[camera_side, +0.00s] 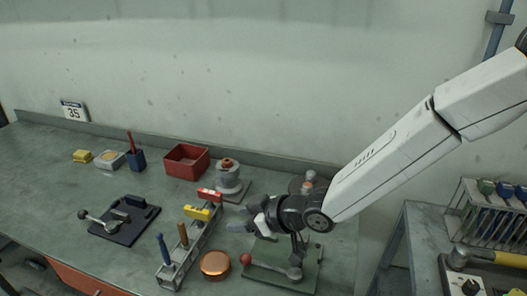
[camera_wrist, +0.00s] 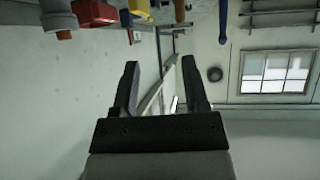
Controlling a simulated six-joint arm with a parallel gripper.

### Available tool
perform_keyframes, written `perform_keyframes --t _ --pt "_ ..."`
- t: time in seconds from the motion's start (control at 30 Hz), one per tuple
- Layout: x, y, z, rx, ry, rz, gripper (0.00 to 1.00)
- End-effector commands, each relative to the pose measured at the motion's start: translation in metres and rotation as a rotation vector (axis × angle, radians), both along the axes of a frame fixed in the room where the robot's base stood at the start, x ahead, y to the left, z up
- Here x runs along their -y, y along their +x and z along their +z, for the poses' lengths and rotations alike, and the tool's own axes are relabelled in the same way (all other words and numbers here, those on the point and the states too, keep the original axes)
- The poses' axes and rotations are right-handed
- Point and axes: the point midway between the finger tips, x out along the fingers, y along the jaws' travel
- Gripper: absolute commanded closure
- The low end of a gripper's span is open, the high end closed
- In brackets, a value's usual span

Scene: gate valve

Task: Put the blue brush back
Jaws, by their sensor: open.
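A blue-handled tool, which looks like the blue brush (camera_side: 164,249), stands upright at the near end of a grey metal rack (camera_side: 190,251) in the side view. A blue handle that appears to be the same one hangs at the top of the upside-down wrist view (camera_wrist: 222,20). My gripper (camera_side: 247,221) is above the bench, to the right of the rack and apart from the blue handle. In the wrist view its two black fingers (camera_wrist: 157,85) are spread with nothing between them. The brush's lower end is hidden in the rack.
The rack also holds brown (camera_side: 183,235), yellow (camera_side: 197,213) and red (camera_side: 209,195) pieces. A copper disc (camera_side: 215,264), a green plate with a lever (camera_side: 300,277) and a grey valve-like part (camera_side: 229,178) surround my gripper. A blue cup (camera_side: 136,160) and red bin (camera_side: 186,162) stand behind.

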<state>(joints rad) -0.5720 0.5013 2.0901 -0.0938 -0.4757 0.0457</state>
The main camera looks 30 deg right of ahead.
Motion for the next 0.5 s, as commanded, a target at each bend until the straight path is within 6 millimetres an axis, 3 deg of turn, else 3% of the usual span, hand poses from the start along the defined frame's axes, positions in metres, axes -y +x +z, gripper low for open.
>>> perform_keyframes --t 0.03,0.23,0.4,0.5 --pt "0.03 0.002 0.001 -0.041 -0.029 -0.055 0.42" --pt "0.145 -0.024 -0.007 -0.265 -0.147 -0.262 0.42" --pt "0.226 -0.074 -0.014 -0.478 -0.21 -0.425 0.42" --pt "0.259 -0.107 -0.017 -0.591 -0.226 -0.502 0.42"
